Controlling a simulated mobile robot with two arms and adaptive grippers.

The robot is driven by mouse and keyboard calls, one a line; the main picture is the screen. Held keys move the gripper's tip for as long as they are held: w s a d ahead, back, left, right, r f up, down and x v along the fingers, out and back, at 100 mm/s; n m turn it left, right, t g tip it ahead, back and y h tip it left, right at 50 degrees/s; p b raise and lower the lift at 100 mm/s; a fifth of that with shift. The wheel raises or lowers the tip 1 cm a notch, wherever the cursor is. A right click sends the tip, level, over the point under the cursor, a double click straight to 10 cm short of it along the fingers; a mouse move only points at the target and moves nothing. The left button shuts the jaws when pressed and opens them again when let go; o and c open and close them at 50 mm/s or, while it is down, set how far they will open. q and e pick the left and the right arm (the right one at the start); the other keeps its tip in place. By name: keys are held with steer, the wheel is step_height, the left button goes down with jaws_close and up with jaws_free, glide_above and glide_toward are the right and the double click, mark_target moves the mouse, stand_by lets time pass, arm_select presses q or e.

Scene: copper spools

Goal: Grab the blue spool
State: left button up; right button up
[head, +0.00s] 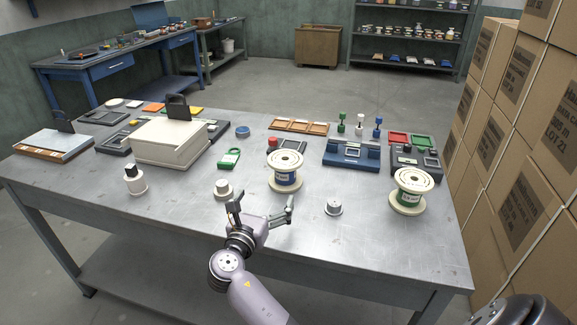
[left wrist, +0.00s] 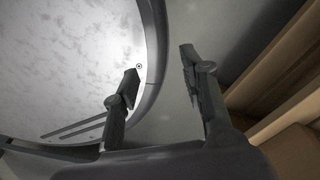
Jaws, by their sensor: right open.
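The blue spool (head: 286,178) stands upright on the grey metal table (head: 130,228), with cream flanges and a blue band with a pale label. My right gripper (head: 263,204) is open and empty, just in front of the blue spool and apart from it. Its two fingers are spread wide, one to the left and one toward the right. In the left wrist view my left gripper (left wrist: 160,62) has its fingers apart with nothing between them. No spool shows in that view.
A green-banded spool (head: 409,198) stands to the right. A small white-topped cylinder (head: 223,190) is close to the right gripper's left finger. A metal knob (head: 333,207) and a black-capped bottle (head: 135,181) stand on the table. Stacked cartons (head: 510,150) rise at right.

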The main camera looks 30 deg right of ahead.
mark_target(280, 170)
steer(key=x, duration=0.5)
steer(key=shift+d+r, duration=0.1)
steer(key=shift+r, duration=0.2)
steer(key=x, duration=0.4)
steer(key=shift+w+d+f, duration=0.2)
steer(key=shift+w+f, duration=0.05)
steer(key=shift+p+x, duration=0.3)
steer(key=shift+x, duration=0.55)
steer(key=x, duration=0.2)
steer(key=f+x, duration=0.1)
steer(key=x, duration=0.1)
steer(key=shift+d, duration=0.25)
arm_select(q)
steer(key=shift+s+a+r, duration=0.25)
steer(key=shift+s+a, duration=0.2)
steer(key=shift+s, duration=0.2)
steer(key=shift+s, duration=0.1)
arm_select(e)
steer(key=shift+r, duration=0.1)
steer(key=shift+c, duration=1.3)
arm_select(q)
steer(key=shift+a, duration=0.15)
arm_select(e)
steer(key=c, duration=1.5)
